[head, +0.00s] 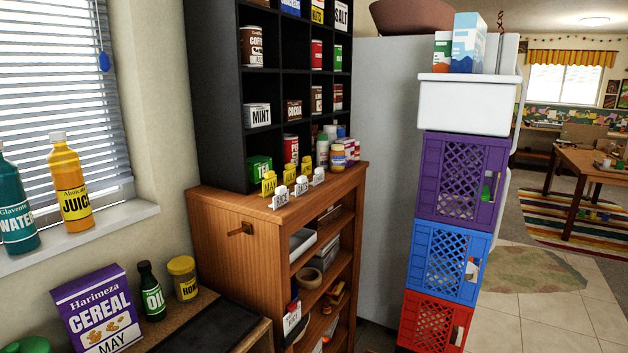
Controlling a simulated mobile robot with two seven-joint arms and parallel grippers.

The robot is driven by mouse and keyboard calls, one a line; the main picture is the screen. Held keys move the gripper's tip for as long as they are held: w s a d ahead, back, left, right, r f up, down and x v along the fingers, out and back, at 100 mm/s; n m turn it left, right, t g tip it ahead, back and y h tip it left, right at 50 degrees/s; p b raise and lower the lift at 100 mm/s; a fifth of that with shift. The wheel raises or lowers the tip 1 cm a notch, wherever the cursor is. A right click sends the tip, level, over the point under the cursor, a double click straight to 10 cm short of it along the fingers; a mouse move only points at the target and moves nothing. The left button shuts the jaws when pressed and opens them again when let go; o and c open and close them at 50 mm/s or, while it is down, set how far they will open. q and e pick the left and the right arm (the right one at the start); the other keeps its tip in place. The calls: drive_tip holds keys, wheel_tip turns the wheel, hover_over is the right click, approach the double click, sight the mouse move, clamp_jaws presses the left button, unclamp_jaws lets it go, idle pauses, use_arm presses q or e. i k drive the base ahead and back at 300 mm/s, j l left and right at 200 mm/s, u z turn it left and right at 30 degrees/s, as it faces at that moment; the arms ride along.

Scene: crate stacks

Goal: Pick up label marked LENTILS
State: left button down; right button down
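Several small label stands in yellow and white are on top of the wooden cabinet (230,222), along its front edge. They include a yellow label (269,183), a white label (280,197), another yellow label (289,175) and a white label (318,177). Their lettering is too small to read, so I cannot tell which one says LENTILS. Neither of my grippers shows in the head view.
A black cubby shelf (216,100) with cans and boxes stands on the cabinet behind the labels. Stacked crates (447,255) stand to the right. A juice bottle (70,185) is on the windowsill; a cereal box (97,310) and oil bottle (151,292) are at lower left.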

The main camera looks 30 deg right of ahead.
sight(319, 178)
drive_tip(key=z, duration=1.8)
drive_tip(key=i+l, duration=0.15)
drive_tip(key=i, duration=0.4)
